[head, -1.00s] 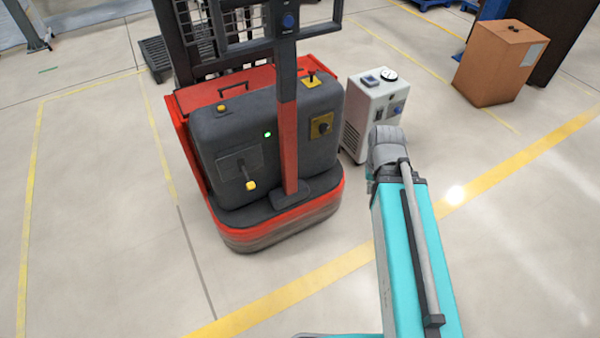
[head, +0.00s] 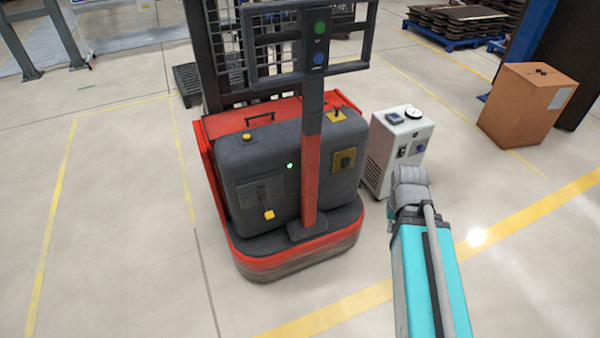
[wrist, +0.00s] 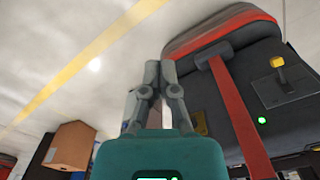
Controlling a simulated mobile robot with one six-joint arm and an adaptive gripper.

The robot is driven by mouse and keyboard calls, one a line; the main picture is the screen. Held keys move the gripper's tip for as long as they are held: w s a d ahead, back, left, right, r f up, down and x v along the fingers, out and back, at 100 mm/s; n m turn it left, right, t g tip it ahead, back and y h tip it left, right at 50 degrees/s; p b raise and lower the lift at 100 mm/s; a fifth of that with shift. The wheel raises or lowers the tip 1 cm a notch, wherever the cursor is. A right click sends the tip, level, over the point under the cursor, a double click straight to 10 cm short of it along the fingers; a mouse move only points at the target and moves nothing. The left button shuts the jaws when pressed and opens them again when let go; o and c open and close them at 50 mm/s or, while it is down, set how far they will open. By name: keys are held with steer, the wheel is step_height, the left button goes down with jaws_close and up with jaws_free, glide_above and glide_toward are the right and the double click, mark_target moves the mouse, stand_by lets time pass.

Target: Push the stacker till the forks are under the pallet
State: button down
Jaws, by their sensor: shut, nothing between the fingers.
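The stacker (head: 290,170) stands in the middle of the head view, with a red base, a dark grey body and an upright dark and red post topped by a crossbar. Its forks are hidden behind the body and mast. A dark slatted thing (head: 187,82), perhaps the pallet's corner, shows on the floor behind it at the left. In the wrist view the stacker (wrist: 255,90) fills the right side, tipped over by the camera angle.
A white machine (head: 397,150) stands close to the stacker's right side. A cardboard box (head: 528,103) is farther right, by a dark cabinet. A blue pallet (head: 450,40) with dark stacks is at the back. Yellow floor lines (head: 340,312) cross the front; floor to the left is clear.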

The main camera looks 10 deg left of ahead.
stand_by(0.4)
steer(key=c, duration=1.1)
jaws_free()
steer(key=shift+o, duration=1.2)
steer(key=shift+w+a+r, duration=0.2)
steer(key=shift+a+r, duration=0.05)
steer(key=o, duration=0.5)
steer(key=shift+t+y, duration=0.4)
steer(key=shift+y, duration=0.4)
steer(key=w+a+r+p, duration=0.2)
steer(key=a+r+p, duration=0.1)
steer(key=shift+w+r, duration=0.1)
steer(key=shift+w, duration=0.15)
steer(key=m+t+y+p, duration=0.8)
steer(key=y+p, duration=0.3)
steer(key=p, duration=1.2)
glide_toward(281, 38)
steer(key=v, duration=0.2)
steer(key=shift+s+f+y, duration=0.15)
steer(key=shift+f+y, duration=0.05)
steer(key=shift+y, duration=0.1)
steer(key=shift+a, duration=0.1)
steer(key=b+x, duration=0.1)
steer(key=x, duration=0.5)
steer(key=b+x, duration=0.1)
steer(key=x, duration=0.6)
steer(key=shift+w+a+f+b, duration=0.1)
steer(key=shift+w+b, duration=0.25)
steer(key=shift+w, duration=0.05)
